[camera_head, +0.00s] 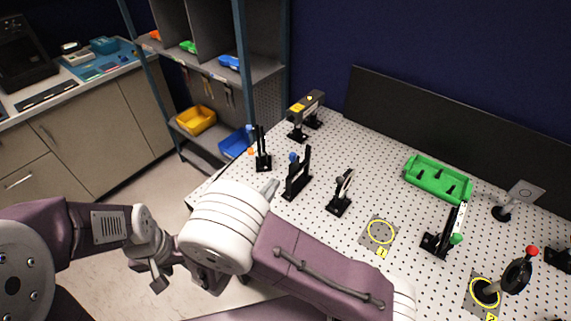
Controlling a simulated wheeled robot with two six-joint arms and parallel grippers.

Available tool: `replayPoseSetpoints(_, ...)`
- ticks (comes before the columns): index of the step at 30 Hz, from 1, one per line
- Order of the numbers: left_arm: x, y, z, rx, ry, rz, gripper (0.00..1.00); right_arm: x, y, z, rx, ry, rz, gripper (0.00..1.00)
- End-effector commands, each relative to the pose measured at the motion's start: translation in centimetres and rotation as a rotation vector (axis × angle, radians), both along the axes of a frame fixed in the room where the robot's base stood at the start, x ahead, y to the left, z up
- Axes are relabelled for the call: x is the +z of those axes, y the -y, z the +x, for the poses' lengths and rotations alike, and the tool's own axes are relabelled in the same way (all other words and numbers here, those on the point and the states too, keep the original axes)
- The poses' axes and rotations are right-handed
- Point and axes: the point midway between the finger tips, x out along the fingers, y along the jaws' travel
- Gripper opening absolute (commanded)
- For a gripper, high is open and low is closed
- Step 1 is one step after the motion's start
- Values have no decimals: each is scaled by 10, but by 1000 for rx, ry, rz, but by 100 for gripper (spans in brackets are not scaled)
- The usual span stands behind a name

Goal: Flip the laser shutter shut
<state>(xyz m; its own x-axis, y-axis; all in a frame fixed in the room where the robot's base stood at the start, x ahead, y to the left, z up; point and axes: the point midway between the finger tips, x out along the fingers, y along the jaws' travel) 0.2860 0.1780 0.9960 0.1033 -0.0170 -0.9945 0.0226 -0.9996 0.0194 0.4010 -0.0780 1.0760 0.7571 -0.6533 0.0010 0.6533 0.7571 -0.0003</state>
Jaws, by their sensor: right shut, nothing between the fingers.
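A grey laser box (308,103) with a yellow label stands on black posts at the back left of the perforated table. Several black upright mounts stand before it: one with two prongs (263,161), a tall plate with a blue knob (298,177), and a smaller one (340,195). A mount with a raised arm and green knob (443,237) stands further right. I cannot tell which is the shutter.
A green tray (438,178) lies at the back right. A yellow-ringed plate (380,234) lies mid-table. A red-knobbed round mount (515,273) stands at right. A black panel (450,133) closes the back. Shelves (203,95) stand left. My right arm covers the table's front.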

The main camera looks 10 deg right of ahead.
Motion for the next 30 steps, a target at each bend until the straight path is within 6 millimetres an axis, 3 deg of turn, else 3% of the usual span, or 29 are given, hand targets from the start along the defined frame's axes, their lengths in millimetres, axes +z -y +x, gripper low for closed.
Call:
replayPoseSetpoints(6,11,0,0,0,0,0,36,2,32,35,-6,-2,-1,0)
replayPoseSetpoints(12,18,0,0,0,0,0,36,1,50,57,-3,-1,1,0)
replayPoseSetpoints(30,19,0,0,0,0,0,36,0,55,63,0,-1,1,0)
